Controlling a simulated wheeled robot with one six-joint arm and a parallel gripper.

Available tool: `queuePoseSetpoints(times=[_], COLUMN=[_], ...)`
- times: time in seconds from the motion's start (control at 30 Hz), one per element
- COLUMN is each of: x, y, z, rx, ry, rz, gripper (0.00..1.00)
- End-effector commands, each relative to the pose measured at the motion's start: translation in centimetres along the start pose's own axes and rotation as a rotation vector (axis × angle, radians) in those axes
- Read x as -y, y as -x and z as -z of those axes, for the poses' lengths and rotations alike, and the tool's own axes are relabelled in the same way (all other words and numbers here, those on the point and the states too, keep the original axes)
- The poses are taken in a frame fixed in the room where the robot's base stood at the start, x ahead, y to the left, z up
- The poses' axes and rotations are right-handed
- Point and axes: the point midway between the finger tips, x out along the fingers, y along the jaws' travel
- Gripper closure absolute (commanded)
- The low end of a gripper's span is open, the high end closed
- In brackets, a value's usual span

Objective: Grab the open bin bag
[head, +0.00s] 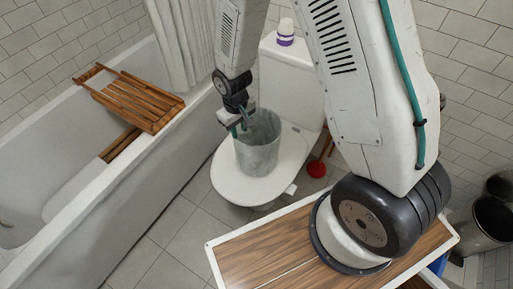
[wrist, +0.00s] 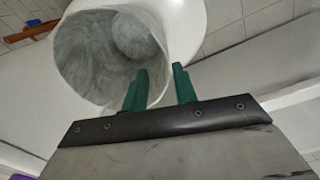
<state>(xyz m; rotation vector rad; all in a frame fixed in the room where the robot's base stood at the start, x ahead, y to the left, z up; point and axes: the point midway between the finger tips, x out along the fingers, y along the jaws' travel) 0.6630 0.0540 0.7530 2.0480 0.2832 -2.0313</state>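The open bin bag (head: 258,148) is a grey, cloudy, upright cylinder standing on the white toilet lid (head: 235,187). Its wide round mouth faces my wrist camera, and its inside shows in the wrist view (wrist: 100,45). My gripper (head: 238,128) is at the bag's upper left rim in the head view. In the wrist view its two green fingers (wrist: 160,85) stand apart. The left finger overlaps the bag's mouth and the right finger is beyond the rim, so the rim appears to lie between them. Whether either finger touches the bag is unclear.
A bathtub (head: 100,185) with a wooden rack (head: 130,97) is on the left. A red plunger (head: 317,168) stands right of the toilet. A white and purple bottle (head: 286,32) sits on the cistern. A metal bin (head: 492,218) stands at the far right.

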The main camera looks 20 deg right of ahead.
Motion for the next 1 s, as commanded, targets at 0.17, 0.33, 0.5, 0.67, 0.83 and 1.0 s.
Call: queuePoseSetpoints(times=[0.17, 0.33, 0.5, 0.67, 0.83, 1.0], x=[0.4, 0.4, 0.6, 0.7, 0.6, 0.6], y=[-2.1, -3.9, -5.7, -8.1, -9.4, -9.4], z=[0.0, 0.0, 0.2, 0.5, 0.5, 0.5], rx=[0.005, 0.005, 0.005, 0.005, 0.004, 0.003], ry=[0.010, 0.009, 0.010, 0.010, 0.009, 0.010], rz=[0.003, 0.003, 0.003, 0.003, 0.003, 0.002], gripper=[0.72, 0.72, 0.72, 0.72, 0.72, 0.72])
